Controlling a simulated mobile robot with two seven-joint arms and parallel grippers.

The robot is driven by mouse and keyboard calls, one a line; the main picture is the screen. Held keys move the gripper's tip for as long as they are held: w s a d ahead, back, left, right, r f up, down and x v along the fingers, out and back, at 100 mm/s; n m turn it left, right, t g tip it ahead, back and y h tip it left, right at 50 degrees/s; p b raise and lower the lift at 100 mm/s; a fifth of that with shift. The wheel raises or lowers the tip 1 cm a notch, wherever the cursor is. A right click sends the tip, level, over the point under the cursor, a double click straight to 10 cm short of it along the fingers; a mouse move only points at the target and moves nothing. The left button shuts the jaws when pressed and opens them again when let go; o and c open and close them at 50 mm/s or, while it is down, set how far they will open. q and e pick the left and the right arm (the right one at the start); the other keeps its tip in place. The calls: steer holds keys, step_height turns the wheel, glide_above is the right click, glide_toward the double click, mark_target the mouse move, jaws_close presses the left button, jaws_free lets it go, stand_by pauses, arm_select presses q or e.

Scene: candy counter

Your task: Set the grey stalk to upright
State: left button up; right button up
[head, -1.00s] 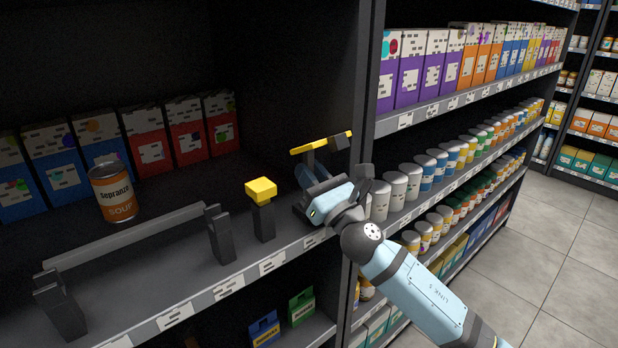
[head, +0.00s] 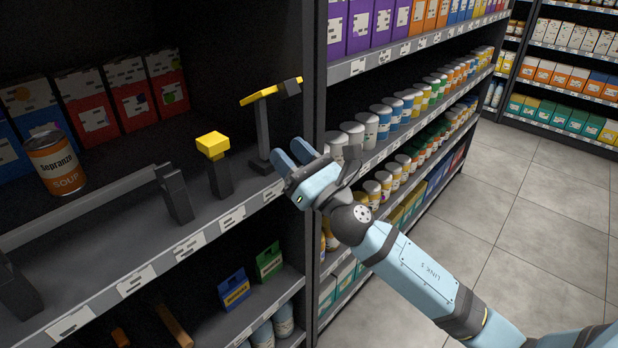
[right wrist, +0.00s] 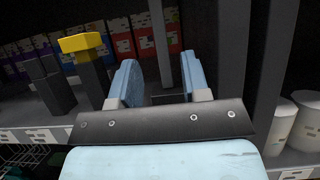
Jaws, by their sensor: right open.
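The grey stalk (head: 262,130) rises from a small dark base on the shelf and looks close to upright. The stalk also shows in the right wrist view (right wrist: 162,45), beyond and between the fingers. My right gripper (head: 294,155) is open and empty, just in front of the stalk and right of it in the head view. Its two blue fingers also show in the right wrist view (right wrist: 157,66). No contact with the stalk is visible. My left gripper is out of view.
A dark post with a yellow block (head: 213,146) stands left of the stalk. A grey rail (head: 90,208) and a soup can (head: 56,163) are farther left. A dark shelf upright (head: 313,130) is close on the right, with white cans (head: 352,133) beyond it.

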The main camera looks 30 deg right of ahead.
arm_select(q)
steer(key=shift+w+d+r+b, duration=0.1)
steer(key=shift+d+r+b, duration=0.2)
steer(key=shift+b, duration=0.35)
arm_select(e)
steer(key=v, duration=0.5)
steer(key=shift+s+d+f, duration=0.1)
steer(key=shift+s+f, duration=0.1)
steer(key=shift+s, duration=0.1)
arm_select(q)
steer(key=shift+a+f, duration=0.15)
